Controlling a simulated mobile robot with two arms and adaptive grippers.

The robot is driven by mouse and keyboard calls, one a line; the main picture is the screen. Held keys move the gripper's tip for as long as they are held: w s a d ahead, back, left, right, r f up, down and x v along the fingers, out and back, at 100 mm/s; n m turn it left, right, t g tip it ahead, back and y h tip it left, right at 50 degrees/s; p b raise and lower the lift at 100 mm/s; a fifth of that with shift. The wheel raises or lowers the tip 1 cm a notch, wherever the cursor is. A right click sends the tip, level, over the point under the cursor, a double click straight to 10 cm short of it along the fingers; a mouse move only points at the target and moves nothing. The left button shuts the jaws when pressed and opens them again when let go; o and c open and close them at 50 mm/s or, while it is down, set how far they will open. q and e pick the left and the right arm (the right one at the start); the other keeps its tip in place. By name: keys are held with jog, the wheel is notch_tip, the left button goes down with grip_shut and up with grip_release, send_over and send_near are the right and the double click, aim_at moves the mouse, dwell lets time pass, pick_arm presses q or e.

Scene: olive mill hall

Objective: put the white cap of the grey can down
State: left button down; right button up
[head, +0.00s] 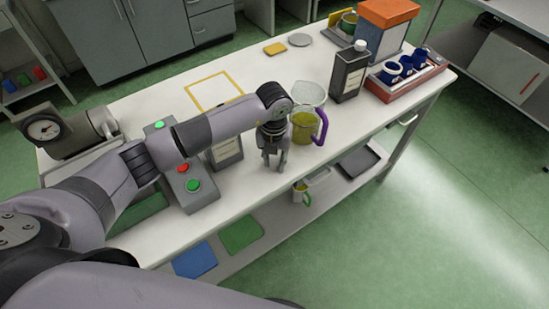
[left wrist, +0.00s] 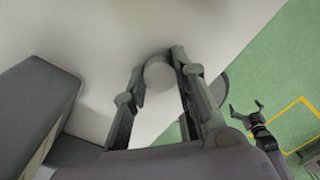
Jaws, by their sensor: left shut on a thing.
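My left gripper (head: 273,164) points down over the front part of the white table, just left of the glass jug. In the left wrist view, its two fingers (left wrist: 163,88) are closed around the round white cap (left wrist: 158,72). The cap is not made out in the head view, and I cannot tell whether it touches the table. The grey can (head: 227,152) stands on the table to the left of the gripper, its top hidden behind my arm. My right gripper (left wrist: 246,108) shows small in the left wrist view, its fingers spread and empty.
A jug with yellow-green liquid and a purple handle (head: 304,127) stands close right of the gripper. A dark can with a white cap (head: 348,76) and a red tray (head: 404,83) are farther right. A button box (head: 190,188) stands left. A yellow outlined square (head: 214,78) lies behind.

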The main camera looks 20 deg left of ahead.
aim_at(274, 162)
pick_arm(q)
jog(key=shift+f, duration=0.2)
jog(key=c, duration=1.3)
grip_release()
jog(key=shift+r, duration=0.1)
jog(key=shift+r, duration=0.15)
notch_tip(274, 162, up, 12)
jog(key=shift+a+b, duration=0.1)
jog(key=shift+b, duration=1.05)
jog(key=shift+s, duration=0.1)
